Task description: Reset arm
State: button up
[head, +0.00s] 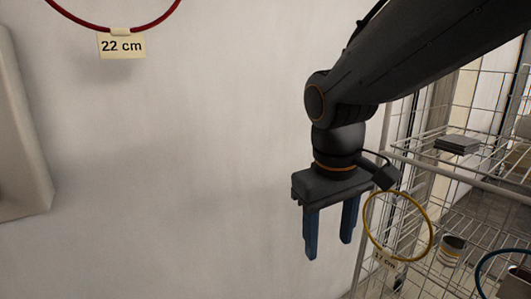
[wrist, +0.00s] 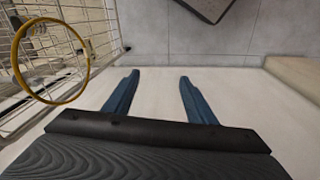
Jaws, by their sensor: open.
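My gripper (head: 329,240) points down in front of the pale wall in the head view, its two blue fingers apart with nothing between them. In the wrist view my gripper (wrist: 158,78) also shows open and empty, with the pale wall and grey floor tiles beyond it. My dark arm reaches in from the upper right of the head view.
A yellow ring (head: 429,238) with a tag hangs at the wire rack (head: 470,184), close right of my gripper; the ring is also in the wrist view (wrist: 87,73). A red ring (head: 112,33) with a "22 cm" tag (head: 121,46) is upper left. Open space lies left of my gripper.

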jog(key=s+a+f+m+g+y, duration=0.1)
jog(key=s+f+m, duration=0.1)
jog(key=s+f, duration=0.5)
jog(key=d+r+m+p, duration=0.2)
jog(key=d+r+p, duration=0.7)
jog(key=p, duration=0.9)
jog(key=shift+s+r+m, duration=0.25)
jog(key=shift+r+m, duration=0.05)
jog(key=shift+r, duration=0.65)
